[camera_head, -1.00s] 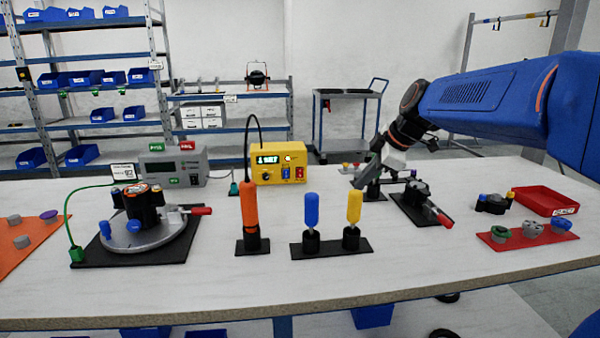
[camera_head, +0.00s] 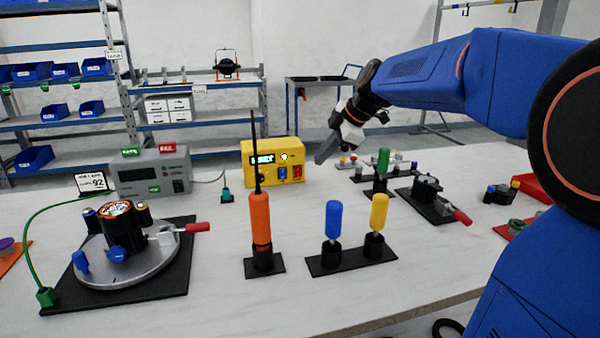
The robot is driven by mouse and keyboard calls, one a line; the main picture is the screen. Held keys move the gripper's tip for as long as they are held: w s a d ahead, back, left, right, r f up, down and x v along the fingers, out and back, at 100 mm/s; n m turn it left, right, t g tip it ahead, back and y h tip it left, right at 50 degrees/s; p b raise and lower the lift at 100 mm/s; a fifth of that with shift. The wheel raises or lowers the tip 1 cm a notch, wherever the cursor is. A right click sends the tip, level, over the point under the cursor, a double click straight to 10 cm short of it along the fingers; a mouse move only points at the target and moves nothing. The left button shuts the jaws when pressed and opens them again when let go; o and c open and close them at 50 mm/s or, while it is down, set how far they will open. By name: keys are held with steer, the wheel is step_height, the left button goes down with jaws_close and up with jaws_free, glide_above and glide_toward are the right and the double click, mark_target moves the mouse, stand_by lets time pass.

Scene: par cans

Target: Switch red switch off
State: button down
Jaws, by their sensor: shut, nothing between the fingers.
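The red switch (camera_head: 297,173) is on the front of the yellow box (camera_head: 262,174), at its lower right, beside a blue switch (camera_head: 283,173). The box has a lit display and stands at the back of the table. Whether the red switch is on or off is too small to tell. My gripper (camera_head: 322,158) is shut and empty. It points down and left, in the air, to the right of the yellow box and apart from it in the picture.
A grey meter box (camera_head: 150,172) is at the left. Bare table (camera_head: 215,270) shows at the front.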

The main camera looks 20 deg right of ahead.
mark_target(298, 172)
steer(key=x, duration=1)
steer(key=shift+f, duration=0.1)
steer(key=w, duration=0.3)
steer(key=shift+f, duration=0.15)
steer(key=shift+w, duration=0.5)
steer(key=shift+f, duration=0.1)
steer(key=shift+w+f, duration=0.15)
steer(key=shift+w, duration=0.1)
steer(key=shift+r, duration=0.25)
